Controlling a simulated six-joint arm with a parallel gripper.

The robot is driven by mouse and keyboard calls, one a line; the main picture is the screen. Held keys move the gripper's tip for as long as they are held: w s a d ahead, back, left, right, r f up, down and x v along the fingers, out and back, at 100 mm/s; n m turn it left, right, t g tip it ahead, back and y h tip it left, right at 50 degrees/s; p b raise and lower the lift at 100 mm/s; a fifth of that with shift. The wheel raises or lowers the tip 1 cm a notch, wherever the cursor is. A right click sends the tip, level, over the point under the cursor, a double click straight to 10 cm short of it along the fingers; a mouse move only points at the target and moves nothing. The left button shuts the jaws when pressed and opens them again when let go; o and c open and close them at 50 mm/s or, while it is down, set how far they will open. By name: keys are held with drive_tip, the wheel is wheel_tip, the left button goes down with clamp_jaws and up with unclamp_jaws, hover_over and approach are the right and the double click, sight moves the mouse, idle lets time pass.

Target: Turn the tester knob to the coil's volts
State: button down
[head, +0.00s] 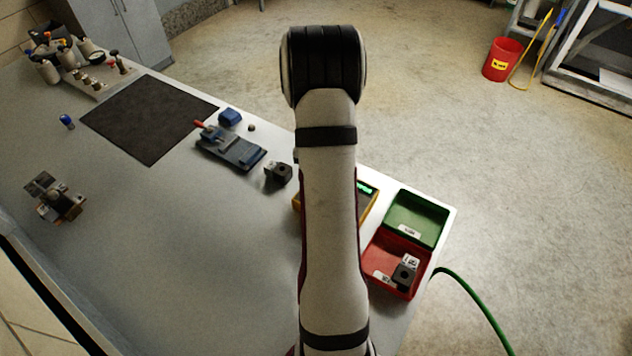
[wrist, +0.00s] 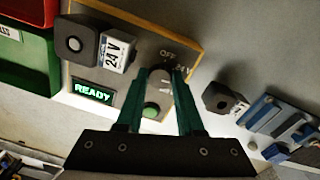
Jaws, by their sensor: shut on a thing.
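The tester (wrist: 190,48) has a grey face with a yellow edge in the wrist view. A dark coil (wrist: 76,44) with a white label reading 24 V sits on it. Its lit display (wrist: 93,92) reads READY in green. The knob (wrist: 158,88) is between the green fingers of my gripper (wrist: 156,76), which is shut on it. OFF and a partly covered 24V are printed beyond the knob; I cannot tell where it points. A green button (wrist: 152,111) shows between the fingers. In the head view my arm covers most of the tester (head: 369,203).
A green bin (head: 418,215) and a red bin (head: 385,245) stand right of the tester; the red one holds a labelled coil (head: 403,273). Another dark coil (head: 278,173) and a blue vise-like fixture (head: 235,150) are left of it. A dark mat (head: 148,115) lies farther back.

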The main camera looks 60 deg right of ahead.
drive_tip(key=n, duration=0.6)
drive_tip(key=shift+n, duration=0.3)
idle(0.4)
drive_tip(key=c, duration=0.8)
unclamp_jaws()
drive_tip(key=shift+r, duration=0.1)
drive_tip(key=r, duration=1.5)
drive_tip(key=shift+w+a+r, duration=0.15)
drive_tip(key=shift+a+r, duration=0.1)
drive_tip(key=shift+r, duration=0.05)
